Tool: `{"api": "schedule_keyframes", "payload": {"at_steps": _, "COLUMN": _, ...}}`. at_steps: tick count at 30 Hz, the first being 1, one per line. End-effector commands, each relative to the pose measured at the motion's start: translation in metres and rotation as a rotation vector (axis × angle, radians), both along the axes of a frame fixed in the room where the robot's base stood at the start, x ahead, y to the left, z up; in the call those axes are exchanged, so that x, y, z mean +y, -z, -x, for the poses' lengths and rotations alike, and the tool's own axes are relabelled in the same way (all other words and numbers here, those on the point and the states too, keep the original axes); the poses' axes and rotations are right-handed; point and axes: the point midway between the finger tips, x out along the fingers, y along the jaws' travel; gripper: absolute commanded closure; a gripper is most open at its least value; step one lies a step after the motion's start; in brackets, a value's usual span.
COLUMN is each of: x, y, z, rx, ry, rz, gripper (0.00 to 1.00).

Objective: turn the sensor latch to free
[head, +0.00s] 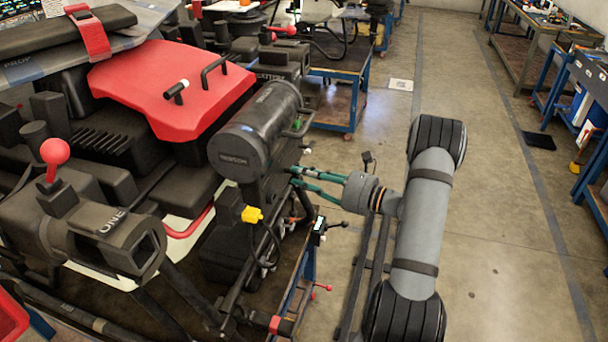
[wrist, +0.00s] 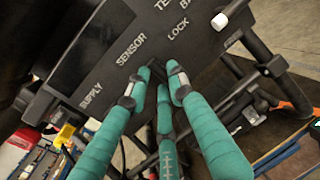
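A dark panel (wrist: 100,55) on the drone fills the upper left of the wrist view, with white labels SUPPLY, SENSOR and LOCK. My gripper (wrist: 158,72) has teal fingers, with their tips at the panel just below the SENSOR and LOCK labels. The tips are apart, with a dark gap between them. The sensor latch is not clearly visible; the fingers cover that spot, so I cannot tell whether they touch or hold it. In the head view my gripper (head: 294,177) reaches left to the drone's side, below the black cylinder (head: 255,130).
A white knob (wrist: 219,20) is at the panel's upper right. A yellow connector (head: 252,214) and cables hang left of my gripper. The red drone cover (head: 165,85) is farther left. Blue-legged workbenches (head: 340,80) stand behind.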

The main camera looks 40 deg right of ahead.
Motion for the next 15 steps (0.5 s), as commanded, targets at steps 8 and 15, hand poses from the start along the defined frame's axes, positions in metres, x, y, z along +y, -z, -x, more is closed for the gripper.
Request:
{"api": "schedule_keyframes", "payload": {"at_steps": 8, "x": -0.0001, "y": 0.0001, "z": 0.0001, "rx": 0.000, "ry": 0.000, "rz": 0.001, "gripper": 0.61}}
{"api": "schedule_keyframes", "payload": {"at_steps": 15, "x": -0.0002, "y": 0.0001, "z": 0.0002, "rx": -0.001, "ry": 0.000, "rz": 0.002, "gripper": 0.61}}
